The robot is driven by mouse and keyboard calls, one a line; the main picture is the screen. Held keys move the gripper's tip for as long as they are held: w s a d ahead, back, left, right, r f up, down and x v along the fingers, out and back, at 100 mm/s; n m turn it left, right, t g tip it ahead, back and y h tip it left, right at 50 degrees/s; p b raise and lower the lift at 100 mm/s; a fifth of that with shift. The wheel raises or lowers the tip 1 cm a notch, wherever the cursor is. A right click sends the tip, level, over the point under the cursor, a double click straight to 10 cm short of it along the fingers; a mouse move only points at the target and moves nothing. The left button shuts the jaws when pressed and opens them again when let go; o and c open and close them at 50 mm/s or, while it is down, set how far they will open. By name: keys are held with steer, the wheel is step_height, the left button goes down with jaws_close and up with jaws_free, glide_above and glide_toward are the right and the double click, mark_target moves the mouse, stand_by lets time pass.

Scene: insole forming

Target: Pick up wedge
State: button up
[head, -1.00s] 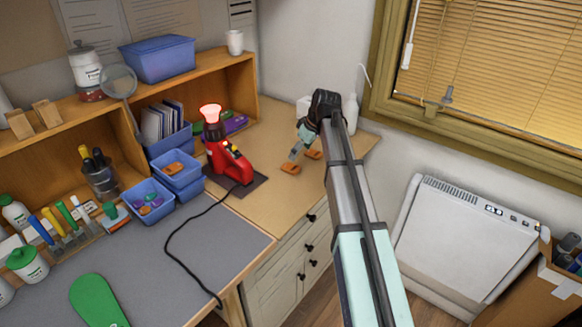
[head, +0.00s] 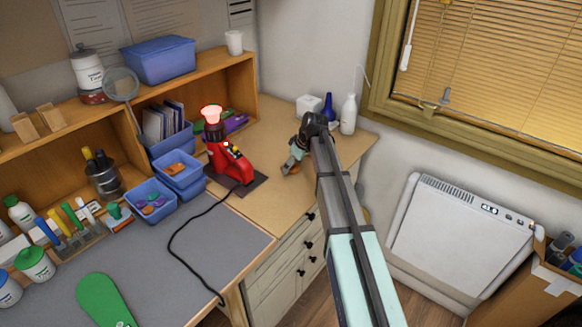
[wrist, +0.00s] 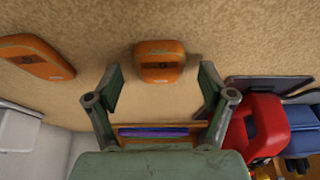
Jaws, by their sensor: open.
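Two orange wedges lie on the wooden desktop in the wrist view. One wedge (wrist: 160,62) sits centred just ahead of the gap between my fingertips. The other wedge (wrist: 36,57) lies apart, to the left of the fingers. My gripper (wrist: 158,85) is open and empty, its two green fingers spread wider than the centred wedge. In the head view my gripper (head: 291,167) points down at the desk right of the red heat tool. It and my arm mostly hide the wedges there.
A red heat tool with a glowing top (head: 232,163) stands on a dark pad close to the left of my gripper. Blue bins (head: 178,178) stand left of it. A blue bottle (head: 328,107) and a white bottle (head: 348,115) stand behind the gripper, near the wall.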

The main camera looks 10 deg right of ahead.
steer(key=shift+c, duration=0.3)
steer(key=c, duration=0.7)
steer(key=shift+r, duration=0.15)
